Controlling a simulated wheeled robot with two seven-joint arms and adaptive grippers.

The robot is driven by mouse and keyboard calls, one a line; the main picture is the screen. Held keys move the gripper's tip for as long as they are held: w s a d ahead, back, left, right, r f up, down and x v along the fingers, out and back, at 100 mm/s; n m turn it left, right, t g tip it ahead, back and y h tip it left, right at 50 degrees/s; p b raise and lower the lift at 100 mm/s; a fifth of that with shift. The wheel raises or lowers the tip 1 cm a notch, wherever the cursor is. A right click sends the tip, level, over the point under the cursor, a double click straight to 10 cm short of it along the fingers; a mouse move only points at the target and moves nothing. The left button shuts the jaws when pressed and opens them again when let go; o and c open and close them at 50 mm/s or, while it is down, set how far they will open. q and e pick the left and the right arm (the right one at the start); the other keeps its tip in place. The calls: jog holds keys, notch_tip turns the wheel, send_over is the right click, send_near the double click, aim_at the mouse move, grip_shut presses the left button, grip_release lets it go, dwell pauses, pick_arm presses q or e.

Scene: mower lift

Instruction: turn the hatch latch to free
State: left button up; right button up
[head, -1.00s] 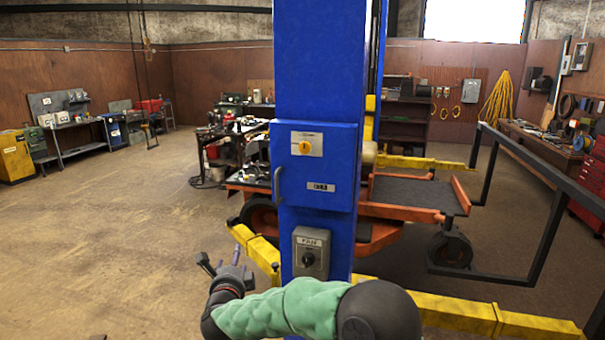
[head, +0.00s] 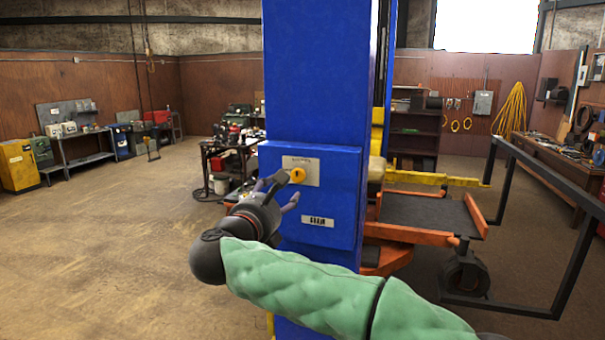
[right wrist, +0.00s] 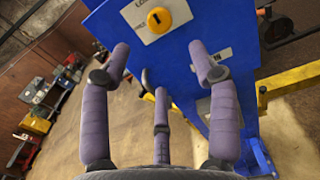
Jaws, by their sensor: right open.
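The hatch latch is a round yellow-orange knob (head: 298,175) on a pale plate on the blue hatch (head: 340,190) of the blue column. In the right wrist view the knob (right wrist: 160,20) shows a short dark mark, at the top beyond the fingers. My right gripper (head: 287,190) is open and empty, just in front of the hatch, with its fingertips close to the knob. In the right wrist view the right gripper (right wrist: 158,52) has its fingers spread wide, and the knob lies between and beyond the tips, apart from them. The hatch's handle is hidden behind my gripper. My left gripper is not in view.
A label (head: 318,221) sits on the hatch below the knob. The floor at the left (head: 110,240) is clear.

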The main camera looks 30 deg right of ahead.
aim_at(297, 177)
jog(key=p+x, duration=0.1)
jog(key=x, duration=0.4)
jog(key=p+x, duration=0.2)
jog(key=x, duration=0.3)
jog(key=shift+s+d+r, duration=0.1)
jog(key=shift+d+r, duration=0.05)
jog(key=shift+r, duration=0.1)
jog(key=shift+w+d+f, duration=0.1)
jog(key=shift+w+d, duration=0.05)
jog(key=shift+w, duration=0.05)
jog(key=shift+s, duration=0.1)
jog(key=c, duration=1.2)
